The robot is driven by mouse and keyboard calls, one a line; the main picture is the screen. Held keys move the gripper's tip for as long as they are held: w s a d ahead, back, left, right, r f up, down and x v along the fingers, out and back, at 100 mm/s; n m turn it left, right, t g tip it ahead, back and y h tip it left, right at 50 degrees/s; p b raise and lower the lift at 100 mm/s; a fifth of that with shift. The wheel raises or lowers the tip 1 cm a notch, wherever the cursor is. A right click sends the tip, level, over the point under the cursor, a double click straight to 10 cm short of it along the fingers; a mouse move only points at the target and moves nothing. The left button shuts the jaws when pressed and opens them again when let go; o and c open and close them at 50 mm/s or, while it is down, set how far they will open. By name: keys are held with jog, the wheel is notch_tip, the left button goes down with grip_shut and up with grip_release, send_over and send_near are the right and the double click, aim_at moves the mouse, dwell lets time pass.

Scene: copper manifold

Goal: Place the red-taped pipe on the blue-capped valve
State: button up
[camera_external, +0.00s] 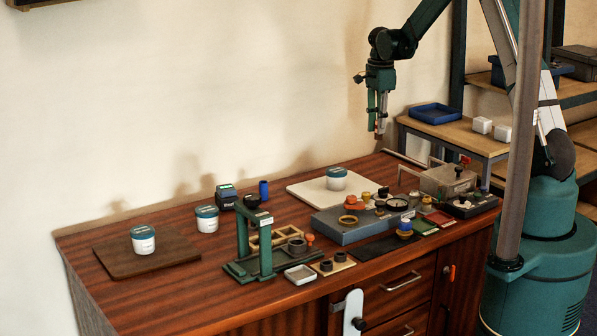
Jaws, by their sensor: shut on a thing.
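My gripper (377,112) is high above the back right of the wooden workbench (190,292), pointing down. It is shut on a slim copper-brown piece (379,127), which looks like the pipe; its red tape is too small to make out. A small blue-topped piece with a pale yellow band (404,228) stands at the front right of the grey block (345,232); it may be the blue-capped valve, but I cannot be sure. My gripper is well above and behind it, not touching anything on the bench.
The grey block carries several orange, yellow and dark fittings. White jars with teal lids (143,240) stand on the bench. A metal box (447,181) is at the right.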

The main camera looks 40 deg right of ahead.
jog(key=s+a+r, duration=0.3)
jog(key=s+a, duration=0.5)
jog(key=a, duration=0.2)
jog(key=r+n, duration=0.1)
jog(key=r, duration=0.1)
send_over(405, 221)
jog(key=shift+d+f, duration=0.15)
jog(key=shift+f+b, duration=1.05)
jog(key=shift+f, duration=1.85)
jog(key=shift+f, duration=0.1)
jog(key=shift+f+b, duration=0.75)
jog(key=shift+f, duration=1.25)
